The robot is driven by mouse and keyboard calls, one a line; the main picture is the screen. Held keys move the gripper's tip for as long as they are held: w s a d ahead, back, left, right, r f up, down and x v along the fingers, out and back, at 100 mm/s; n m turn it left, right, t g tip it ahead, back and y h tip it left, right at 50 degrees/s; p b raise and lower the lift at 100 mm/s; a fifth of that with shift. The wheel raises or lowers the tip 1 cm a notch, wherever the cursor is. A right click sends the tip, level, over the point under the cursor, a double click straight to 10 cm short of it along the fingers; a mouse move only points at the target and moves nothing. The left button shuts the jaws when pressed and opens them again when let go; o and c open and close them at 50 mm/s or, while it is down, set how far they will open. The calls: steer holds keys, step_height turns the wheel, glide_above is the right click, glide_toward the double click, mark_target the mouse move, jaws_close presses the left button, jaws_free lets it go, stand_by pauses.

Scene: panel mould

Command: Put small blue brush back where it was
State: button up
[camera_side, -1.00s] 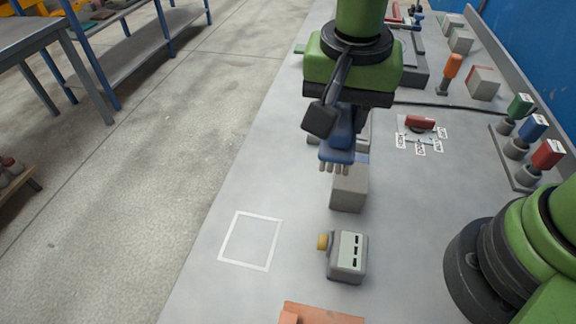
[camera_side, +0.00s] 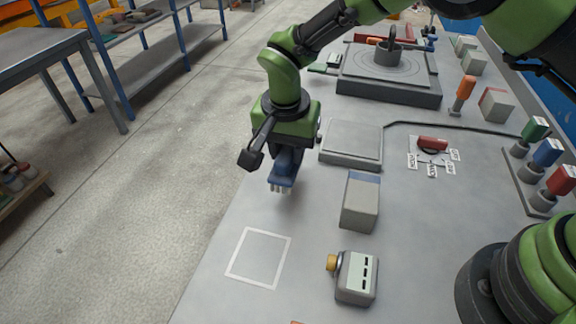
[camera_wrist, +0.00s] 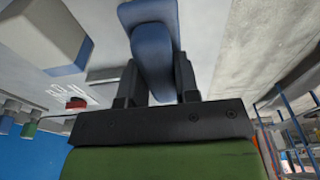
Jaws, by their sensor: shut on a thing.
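The small blue brush (camera_side: 285,168) hangs under my gripper (camera_side: 287,150) in the side view, its pale bristle tufts pointing down. The brush also fills the top middle of the wrist view (camera_wrist: 153,45), between the two dark fingers of my gripper (camera_wrist: 155,80), which are shut on it. It is held in the air near the table's left edge, above and behind a white square outline (camera_side: 259,257) on the grey table (camera_side: 215,290). The outline is empty. The brush hides some of the table below it.
A grey block with a blue top edge (camera_side: 360,203) stands right of the outline. A grey box with a yellow knob (camera_side: 356,278) is in front of it. A flat grey plate (camera_side: 351,142) lies behind. Bare table surrounds the outline.

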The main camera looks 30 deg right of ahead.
steer(key=shift+f, duration=2)
steer(key=shift+f, duration=0.1)
steer(key=o, duration=1)
steer(key=shift+c, duration=0.2)
